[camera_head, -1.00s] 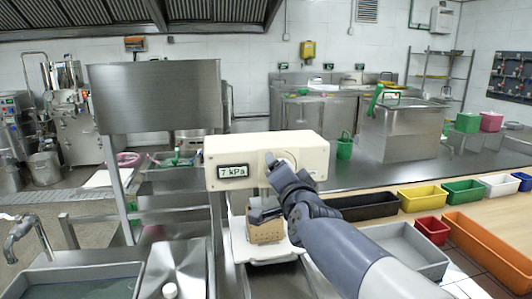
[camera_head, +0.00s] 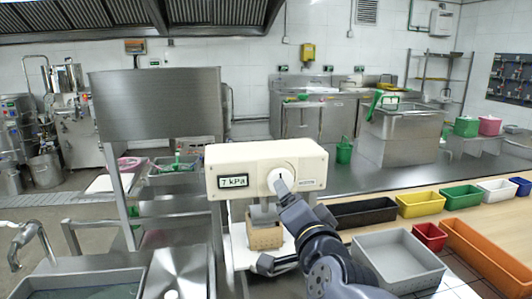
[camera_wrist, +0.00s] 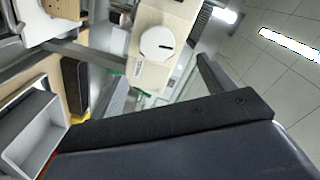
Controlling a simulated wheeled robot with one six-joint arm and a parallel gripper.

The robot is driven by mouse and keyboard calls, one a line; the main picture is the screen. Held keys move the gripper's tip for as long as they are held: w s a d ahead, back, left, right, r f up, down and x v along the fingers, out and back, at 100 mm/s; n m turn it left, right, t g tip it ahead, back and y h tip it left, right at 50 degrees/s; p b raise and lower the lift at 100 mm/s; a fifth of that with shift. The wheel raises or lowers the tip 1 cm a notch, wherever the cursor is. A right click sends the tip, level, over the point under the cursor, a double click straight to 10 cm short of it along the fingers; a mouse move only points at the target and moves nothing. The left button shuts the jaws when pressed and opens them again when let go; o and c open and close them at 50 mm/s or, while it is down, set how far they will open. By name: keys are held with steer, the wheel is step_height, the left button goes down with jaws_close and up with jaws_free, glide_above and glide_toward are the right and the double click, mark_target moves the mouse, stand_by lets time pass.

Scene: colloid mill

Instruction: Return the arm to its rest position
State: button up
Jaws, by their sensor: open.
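My arm reaches in from the lower right of the head view. My gripper (camera_head: 268,221) has its jaws spread wide, one finger near the dial and the other low by the box. The cream instrument (camera_head: 265,170) reads "7 kPa". Its round white dial (camera_head: 281,178) is partly covered by the upper finger in the head view. The dial also shows in the wrist view (camera_wrist: 157,43), with a dark pointer and clear of the fingers. A brown box (camera_head: 265,236) stands under a grey plunger below the instrument head.
Bins stand at the right: a grey tray (camera_head: 397,262), a black bin (camera_head: 362,212), a red bin (camera_head: 430,236) and an orange bin (camera_head: 488,255). A metal panel (camera_head: 157,102) and a sink tap (camera_head: 30,238) are at the left.

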steer(key=w+a+f+b, duration=0.1)
steer(key=w+a+b, duration=0.1)
steer(key=w, duration=0.9)
steer(key=shift+s+d+r+n+p, duration=0.15)
steer(key=shift+s+n+p, duration=0.8)
steer(key=shift+n+p, duration=1.3)
steer(key=shift+s+d+f+n+p, duration=0.1)
steer(key=shift+s+n+p, duration=0.8)
steer(key=shift+n+p, duration=1.35)
steer(key=shift+s+d+r+n+p, duration=0.15)
steer(key=shift+s+n+p, duration=0.8)
steer(key=shift+n+p, duration=1.3)
steer(key=shift+f+m+p, duration=0.15)
steer(key=shift+m+p, duration=0.35)
steer(key=shift+m, duration=0.05)
